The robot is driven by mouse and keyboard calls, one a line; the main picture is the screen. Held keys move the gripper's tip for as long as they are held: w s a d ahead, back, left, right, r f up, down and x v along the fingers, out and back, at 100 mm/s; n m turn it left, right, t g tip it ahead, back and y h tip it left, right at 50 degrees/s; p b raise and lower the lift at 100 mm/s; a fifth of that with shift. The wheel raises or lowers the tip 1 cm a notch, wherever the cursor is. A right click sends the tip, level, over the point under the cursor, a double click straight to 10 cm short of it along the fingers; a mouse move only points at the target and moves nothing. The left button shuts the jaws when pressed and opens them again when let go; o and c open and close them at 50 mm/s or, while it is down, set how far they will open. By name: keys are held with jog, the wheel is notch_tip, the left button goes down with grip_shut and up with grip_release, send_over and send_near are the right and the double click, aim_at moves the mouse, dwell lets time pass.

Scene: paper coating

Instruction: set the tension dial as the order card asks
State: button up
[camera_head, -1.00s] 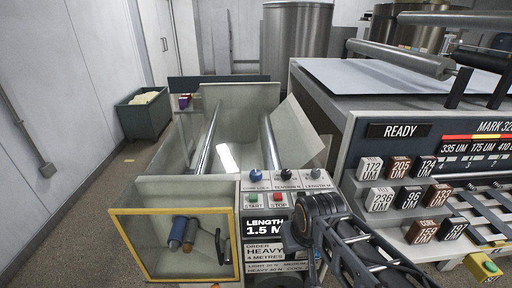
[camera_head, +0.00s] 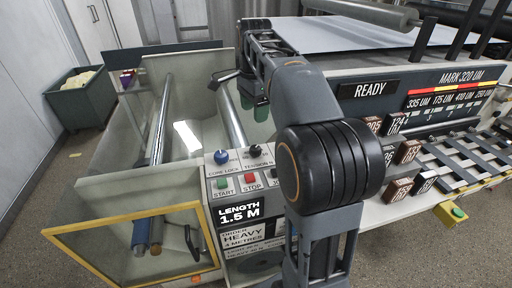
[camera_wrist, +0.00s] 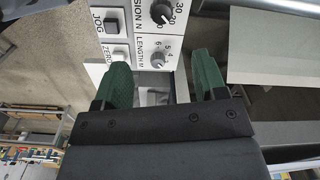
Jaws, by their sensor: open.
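The tension dial (camera_head: 255,150) is a black knob on the control panel, marked TENSION N. In the wrist view the tension dial (camera_wrist: 161,12) is at the top edge, with its pointer and a few scale numbers partly cut off. The order card (camera_head: 242,238) reads HEAVY, 4 METRES; its smaller lines are partly hidden by my arm. My gripper (camera_head: 255,106) is open and empty, its green fingers behind the panel in the head view.
The blue core lock knob (camera_head: 221,156) is beside the tension dial, above the START (camera_head: 222,184) and STOP (camera_head: 251,179) buttons. The display (camera_head: 240,211) reads LENGTH 1.5 M. Rollers stand behind; labelled blocks (camera_head: 408,152) are at right.

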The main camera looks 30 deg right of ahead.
aim_at(255, 148)
jog(key=shift+m, duration=0.3)
jog(key=f, duration=0.4)
jog(key=f+b, duration=0.1)
jog(key=f, duration=0.4)
jog(key=f+b, duration=0.1)
jog(key=f, duration=0.3)
jog(key=shift+w+d+f, duration=0.15)
jog(key=shift+d+f, duration=0.1)
jog(key=shift+c, duration=0.5)
jog(key=c, duration=0.8)
